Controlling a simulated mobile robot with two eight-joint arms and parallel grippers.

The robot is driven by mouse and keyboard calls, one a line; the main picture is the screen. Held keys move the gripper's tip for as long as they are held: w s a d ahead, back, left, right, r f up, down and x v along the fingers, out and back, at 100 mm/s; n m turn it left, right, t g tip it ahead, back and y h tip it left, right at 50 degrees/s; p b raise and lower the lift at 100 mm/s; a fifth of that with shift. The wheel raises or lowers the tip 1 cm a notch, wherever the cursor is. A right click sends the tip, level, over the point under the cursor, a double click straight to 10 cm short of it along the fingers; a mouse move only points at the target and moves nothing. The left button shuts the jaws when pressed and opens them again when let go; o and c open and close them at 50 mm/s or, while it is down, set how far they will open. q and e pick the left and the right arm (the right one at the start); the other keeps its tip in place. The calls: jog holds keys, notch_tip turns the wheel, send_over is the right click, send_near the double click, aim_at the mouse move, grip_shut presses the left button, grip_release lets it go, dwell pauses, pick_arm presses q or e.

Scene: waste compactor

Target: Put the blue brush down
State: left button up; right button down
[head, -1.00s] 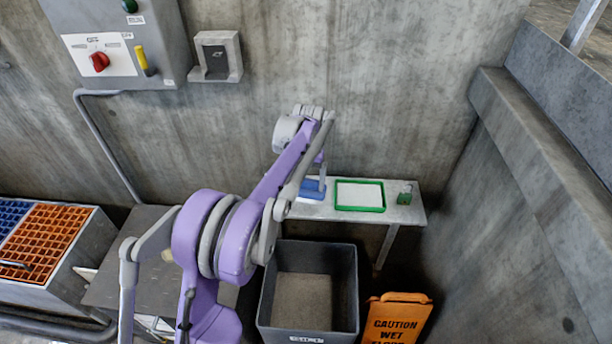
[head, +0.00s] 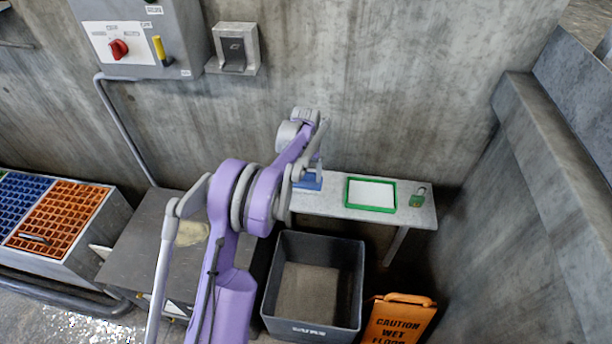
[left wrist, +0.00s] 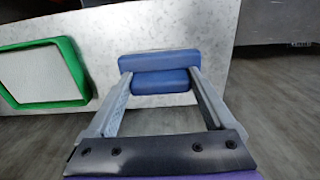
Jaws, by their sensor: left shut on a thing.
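The blue brush (head: 309,181) is at the left part of the grey shelf (head: 330,207), left of the green-framed panel (head: 371,195). It also shows in the left wrist view (left wrist: 160,62) as a blue block with a second blue part in front. My left gripper (head: 313,171) is shut on the brush, with one finger at each side of it in the left wrist view (left wrist: 161,80). My own arm hides part of the brush in the head view. I cannot tell whether the brush touches the shelf. My right gripper is out of view.
A small green padlock-like item (head: 418,197) lies at the shelf's right end. An open dark bin (head: 313,325) stands below the shelf, beside an orange caution sign (head: 400,322). A concrete wall stands behind. Bare shelf lies around the green-framed panel.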

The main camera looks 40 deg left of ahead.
pick_arm(q)
jog(key=shift+f, duration=0.2)
jog(key=shift+f, duration=0.1)
jog(key=o, duration=1)
jog(key=shift+o, duration=0.2)
